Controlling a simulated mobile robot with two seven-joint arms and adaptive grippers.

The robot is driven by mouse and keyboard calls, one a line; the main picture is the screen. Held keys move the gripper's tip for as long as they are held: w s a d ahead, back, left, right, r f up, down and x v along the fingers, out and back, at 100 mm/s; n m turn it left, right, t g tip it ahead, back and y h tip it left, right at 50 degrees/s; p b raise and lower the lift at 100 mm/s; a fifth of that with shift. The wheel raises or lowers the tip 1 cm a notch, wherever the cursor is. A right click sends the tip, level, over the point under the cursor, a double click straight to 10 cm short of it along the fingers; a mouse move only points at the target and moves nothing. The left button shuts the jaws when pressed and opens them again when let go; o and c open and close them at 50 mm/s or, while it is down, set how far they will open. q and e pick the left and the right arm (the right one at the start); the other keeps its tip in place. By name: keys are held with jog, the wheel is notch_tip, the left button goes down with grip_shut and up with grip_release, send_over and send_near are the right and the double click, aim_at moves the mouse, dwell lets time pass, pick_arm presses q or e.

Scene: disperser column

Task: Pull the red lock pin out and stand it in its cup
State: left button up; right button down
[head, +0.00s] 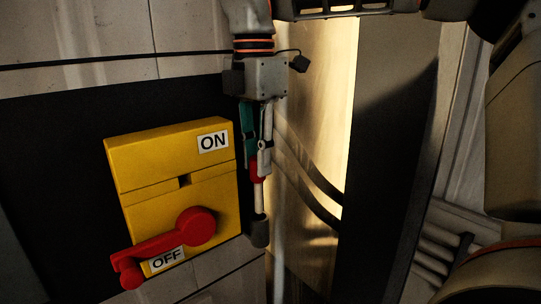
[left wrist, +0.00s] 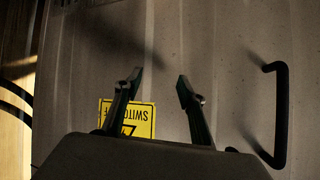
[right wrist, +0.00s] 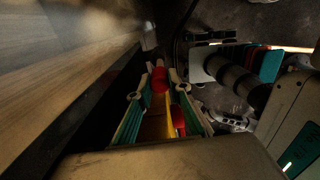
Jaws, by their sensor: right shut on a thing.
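My right gripper (head: 257,165) hangs fingers-down beside the yellow switch box (head: 155,165). It is shut on the red lock pin (head: 257,173); the red part also shows between the fingers in the right wrist view (right wrist: 160,80). A pale shaft runs down from the red part to a dark cylinder (head: 259,233); I cannot tell whether this is the cup or part of the pin. The red lever (head: 180,238) on the box points down-left by the OFF label. My left gripper (left wrist: 158,82) is open and empty in the left wrist view.
A pale panel carries a black handle (left wrist: 280,115) and a yellow sign (left wrist: 140,118) in front of my left gripper. A bright, shiny panel (head: 310,130) stands just right of my right gripper. The dark wall left of the box is clear.

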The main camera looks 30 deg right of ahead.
pick_arm(q)
jog(key=shift+s+r+p, duration=0.25)
jog(key=shift+r+p, duration=0.6)
dwell(1.1)
jog(key=shift+a+f, duration=0.1)
jog(key=shift+f, duration=0.1)
dwell(0.4)
jog(key=shift+s+a+f, duration=0.25)
jog(key=shift+a+f, duration=0.1)
jog(key=shift+f, duration=0.4)
jog(key=shift+d+r+b, duration=0.1)
jog(key=shift+d+b, duration=0.05)
jog(key=shift+b, duration=0.15)
